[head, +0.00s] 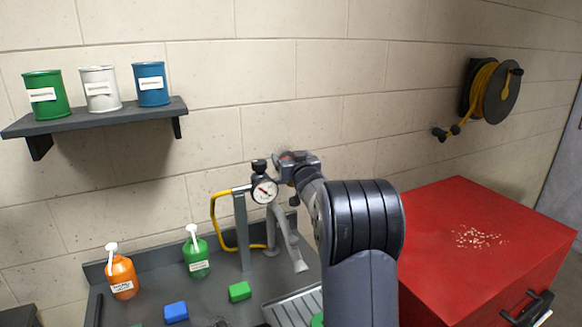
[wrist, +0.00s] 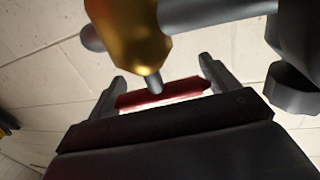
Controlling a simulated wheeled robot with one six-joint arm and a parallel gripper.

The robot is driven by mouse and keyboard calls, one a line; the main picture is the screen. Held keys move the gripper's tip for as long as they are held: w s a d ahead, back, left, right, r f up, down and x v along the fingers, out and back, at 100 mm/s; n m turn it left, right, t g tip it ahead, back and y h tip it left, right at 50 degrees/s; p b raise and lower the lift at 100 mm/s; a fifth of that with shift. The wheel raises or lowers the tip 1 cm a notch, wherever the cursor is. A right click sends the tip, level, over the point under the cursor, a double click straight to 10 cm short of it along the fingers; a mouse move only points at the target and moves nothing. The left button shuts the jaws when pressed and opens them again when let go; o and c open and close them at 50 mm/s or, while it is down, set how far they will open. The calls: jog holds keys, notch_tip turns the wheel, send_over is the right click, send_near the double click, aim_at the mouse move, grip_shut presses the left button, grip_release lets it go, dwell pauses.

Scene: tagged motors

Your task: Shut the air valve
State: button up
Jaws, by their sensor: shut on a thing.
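The air valve shows in the wrist view as a brass body (wrist: 138,35) joined to a grey pipe (wrist: 215,12). Its red handle (wrist: 182,89) lies crosswise between the two fingers of my gripper (wrist: 162,72), which is shut on it. In the head view my gripper (head: 292,163) is at the top of the pipe stand, just right of a round white gauge (head: 264,191). There my gripper and wrist hide most of the valve. I cannot tell from the handle's angle whether the valve is open or shut.
A grey bench holds an orange bottle (head: 122,275), a green bottle (head: 197,255), a blue block (head: 176,312) and a green block (head: 240,291). A yellow hose (head: 214,220) loops left of the stand. A red cabinet (head: 470,240) stands right. The wall is close behind.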

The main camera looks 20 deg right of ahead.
jog(key=shift+w+d+f+m+h+b, duration=0.15)
jog(key=shift+m+h+b, duration=0.45)
jog(key=shift+b, duration=2.3)
jog(key=shift+w+d+m+h+b, duration=0.25)
jog(key=shift+h+b, duration=0.55)
jog(key=shift+b, duration=2.05)
jog(key=b, duration=0.4)
jog(key=shift+s+f+m+g, duration=0.15)
jog(key=shift+m+g, duration=0.1)
jog(key=shift+g, duration=0.15)
jog(key=shift+s+a+h+b, duration=0.15)
jog(key=shift+h+b, duration=0.25)
jog(key=shift+b, duration=0.8)
jog(key=shift+s+r, duration=0.1)
jog(key=shift+r, duration=0.1)
jog(key=o, duration=0.7)
jog(key=shift+s+r, duration=0.1)
jog(key=shift+s, duration=0.05)
jog(key=shift+o, duration=1)
